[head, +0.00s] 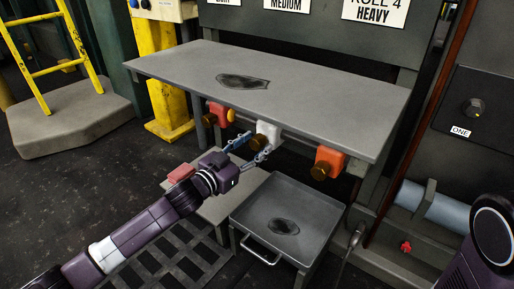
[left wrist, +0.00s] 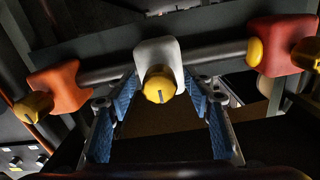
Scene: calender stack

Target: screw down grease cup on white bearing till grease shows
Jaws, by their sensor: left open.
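The white bearing (head: 271,130) hangs under the front edge of the grey table, between a red bearing and an orange one. Its brass grease cup (head: 259,142) faces forward. My left gripper (head: 251,148) is open just in front of it. In the left wrist view, the white bearing (left wrist: 157,54) is at the centre, and its yellow-brass cup (left wrist: 158,87) with a dark line on its face lies between the spread blue-padded fingers (left wrist: 158,115). I cannot tell whether the pads touch it. I see no grease on the bearing. My right gripper is out of view.
Below stand a grey tray (head: 318,205) with a dark stain and a low platform with a red block (head: 181,173). The table (head: 330,95) overhangs the bearings.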

